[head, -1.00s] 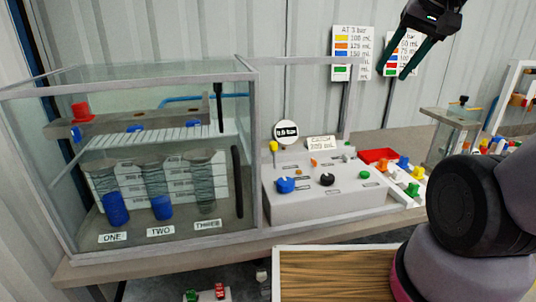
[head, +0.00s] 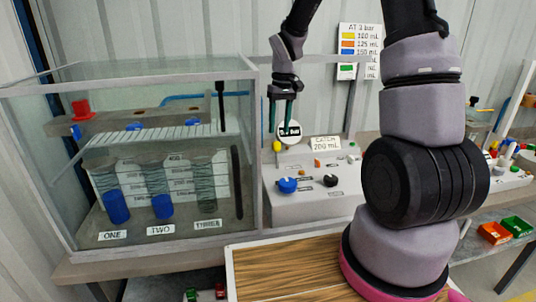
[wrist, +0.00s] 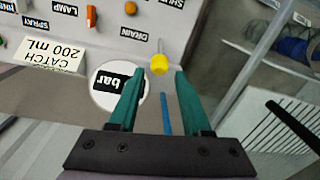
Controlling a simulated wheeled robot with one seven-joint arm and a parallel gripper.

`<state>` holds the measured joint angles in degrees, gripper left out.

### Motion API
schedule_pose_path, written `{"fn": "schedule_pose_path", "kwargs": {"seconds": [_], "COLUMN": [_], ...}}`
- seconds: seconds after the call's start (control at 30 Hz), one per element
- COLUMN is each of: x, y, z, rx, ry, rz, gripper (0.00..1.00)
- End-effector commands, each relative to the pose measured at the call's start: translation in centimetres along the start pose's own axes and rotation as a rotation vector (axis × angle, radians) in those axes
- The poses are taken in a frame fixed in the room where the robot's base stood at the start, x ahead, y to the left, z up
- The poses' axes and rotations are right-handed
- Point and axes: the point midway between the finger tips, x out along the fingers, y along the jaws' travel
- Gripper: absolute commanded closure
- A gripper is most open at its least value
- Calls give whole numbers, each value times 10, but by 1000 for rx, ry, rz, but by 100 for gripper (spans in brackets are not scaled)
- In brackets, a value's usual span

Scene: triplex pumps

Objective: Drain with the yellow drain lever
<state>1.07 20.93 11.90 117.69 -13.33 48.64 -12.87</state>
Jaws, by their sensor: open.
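The yellow drain lever (head: 276,146) stands at the back left of the grey control panel (head: 310,208). In the wrist view its round yellow knob (wrist: 159,65) sits on a thin pale stem beside the label DRAIN. My gripper (head: 280,122) is open and empty, pointing down above the lever. In the wrist view the knob shows between and just beyond the tips of my green fingers (wrist: 160,80). I see no contact between the fingers and the knob.
A round bar gauge (head: 289,132) stands close beside my fingers. The CATCH 200 mL card (head: 325,143) and a blue knob (head: 287,185) are on the panel. The glass tank (head: 150,160) with several cylinders adjoins on the left. My arm hides the panel's right side.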

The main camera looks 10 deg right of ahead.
Motion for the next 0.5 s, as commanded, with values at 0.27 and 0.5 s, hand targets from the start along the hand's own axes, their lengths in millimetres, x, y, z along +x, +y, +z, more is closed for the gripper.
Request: {"fn": "schedule_pose_path", "kwargs": {"seconds": [0.27,0.5], "x": [42,85], "y": [0,0], "z": [1,1], "rx": [0,0], "ry": [-5,-4], "rz": [0,0], "gripper": [52,52]}}
